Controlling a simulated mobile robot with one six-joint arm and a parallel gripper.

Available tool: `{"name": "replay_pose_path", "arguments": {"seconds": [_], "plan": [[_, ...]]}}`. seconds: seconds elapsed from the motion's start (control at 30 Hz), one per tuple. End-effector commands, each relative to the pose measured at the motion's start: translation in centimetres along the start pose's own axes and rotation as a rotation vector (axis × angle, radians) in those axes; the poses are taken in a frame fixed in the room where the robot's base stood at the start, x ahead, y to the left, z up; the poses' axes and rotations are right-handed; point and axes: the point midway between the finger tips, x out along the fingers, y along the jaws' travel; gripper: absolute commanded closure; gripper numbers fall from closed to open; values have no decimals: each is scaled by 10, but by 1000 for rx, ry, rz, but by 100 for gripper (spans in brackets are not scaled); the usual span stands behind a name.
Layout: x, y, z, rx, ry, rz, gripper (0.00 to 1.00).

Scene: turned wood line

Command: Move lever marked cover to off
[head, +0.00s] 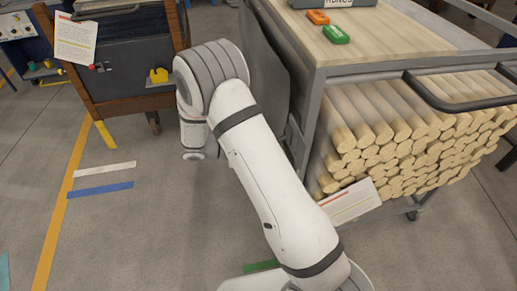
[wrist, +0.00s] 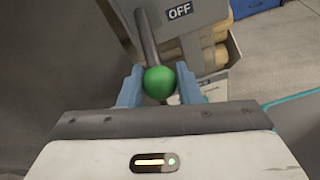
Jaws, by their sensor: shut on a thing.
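In the wrist view, a lever with a dark rod and a green ball knob (wrist: 159,82) sits between the two blue fingers of my gripper (wrist: 160,88). The fingers are shut on the knob. A grey plate with an OFF label (wrist: 180,12) is just beyond, to the right of the rod. No cover marking is readable. In the head view my white arm hides the gripper and the lever.
A cart with a wooden top (head: 390,45) holds stacked round wood billets (head: 385,135) at the right. An orange block (head: 318,17) and a green block (head: 336,34) lie on top. A dark wood-framed cabinet (head: 125,85) stands at the left. Floor at the lower left is open.

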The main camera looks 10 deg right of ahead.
Motion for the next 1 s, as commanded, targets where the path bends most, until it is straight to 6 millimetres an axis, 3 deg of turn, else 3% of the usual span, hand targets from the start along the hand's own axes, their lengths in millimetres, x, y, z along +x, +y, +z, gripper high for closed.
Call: {"name": "replay_pose_path", "arguments": {"seconds": [0.67, 0.7, 0.93, 1.0], "plan": [[8, -2, -6, -2, 2, -8, 100], [8, -2, -6, -2, 3, -8, 69], [9, -1, -5, 0, 0, -9, 50], [9, -1, -4, 0, 0, -9, 49]]}}
